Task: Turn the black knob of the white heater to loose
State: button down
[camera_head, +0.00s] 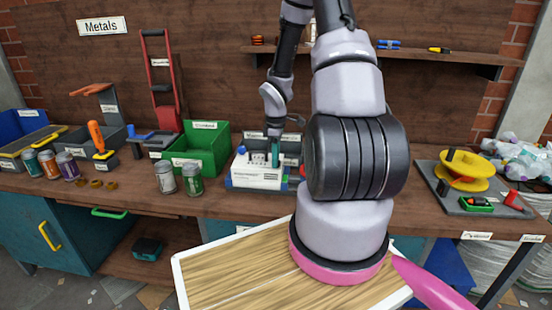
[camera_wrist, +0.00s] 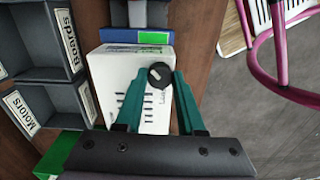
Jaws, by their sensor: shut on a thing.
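The white heater (camera_wrist: 112,72) stands on the bench and shows from above in the wrist view, with dark marks and small print on its top. In the head view the heater (camera_head: 258,179) stands at the bench's middle, beneath my gripper (camera_head: 275,156). The round black knob (camera_wrist: 159,75) has a pale mark on its top. In the wrist view the teal fingers of my gripper (camera_wrist: 160,80) are shut on the knob, one on each side. Small lettering beside the knob is too blurred to read. The knob is hidden by my gripper in the head view.
A green bin (camera_head: 198,152) and two cans stand left of the heater. Grey labelled bins (camera_wrist: 40,38) lie close to it in the wrist view. A blue item (camera_wrist: 138,37) is at the heater's far edge. A yellow reel (camera_head: 467,168) sits far right.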

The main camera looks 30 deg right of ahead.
jog(key=shift+n, duration=1.2)
jog(key=c, duration=0.5)
grip_release()
jog(key=shift+r, duration=0.1)
notch_tip(320, 180, up, 11)
jog(key=shift+f, duration=0.2)
